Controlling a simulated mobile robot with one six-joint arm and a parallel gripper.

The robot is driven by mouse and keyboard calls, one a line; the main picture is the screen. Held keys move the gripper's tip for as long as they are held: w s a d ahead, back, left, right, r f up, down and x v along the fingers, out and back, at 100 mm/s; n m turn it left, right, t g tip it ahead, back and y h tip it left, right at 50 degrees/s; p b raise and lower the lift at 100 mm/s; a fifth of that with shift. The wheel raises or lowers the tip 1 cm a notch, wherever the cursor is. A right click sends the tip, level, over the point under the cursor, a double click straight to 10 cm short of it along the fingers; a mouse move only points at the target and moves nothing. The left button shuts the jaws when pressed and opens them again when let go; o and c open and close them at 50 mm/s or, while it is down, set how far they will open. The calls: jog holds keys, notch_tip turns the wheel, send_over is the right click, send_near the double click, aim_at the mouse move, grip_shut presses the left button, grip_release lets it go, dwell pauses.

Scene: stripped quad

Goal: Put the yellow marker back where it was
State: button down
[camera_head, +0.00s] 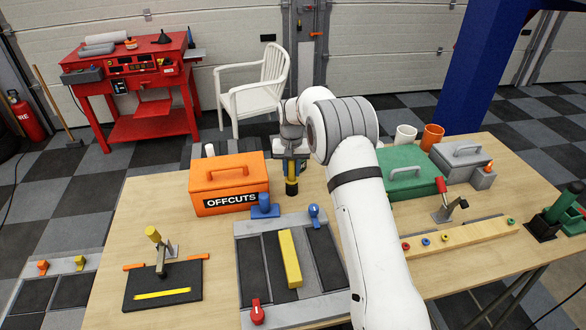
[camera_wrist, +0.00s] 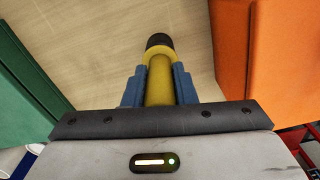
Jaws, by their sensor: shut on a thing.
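The yellow marker (camera_head: 291,180) is a yellow cylinder with a dark end. It is upright between the fingers of my gripper (camera_head: 291,172), just right of the orange OFFCUTS box. In the wrist view the marker (camera_wrist: 160,80) runs between two blue fingers of my gripper (camera_wrist: 159,88), which are shut on it. Its dark end points away from the gripper, toward the wooden tabletop. I cannot tell whether that end touches the wood. The gripper hides the marker's upper part in the head view.
The orange box (camera_head: 229,172) and green box (camera_head: 407,174) flank the marker. In front lies a grey tray (camera_head: 243,262) with dark panels and a yellow bar (camera_head: 290,258). A black pad (camera_head: 190,276) lies left. White and orange cups (camera_head: 432,137) stand at the back right.

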jog(key=shift+f, duration=0.4)
jog(key=c, duration=1.2)
grip_release()
jog(key=shift+r, duration=0.1)
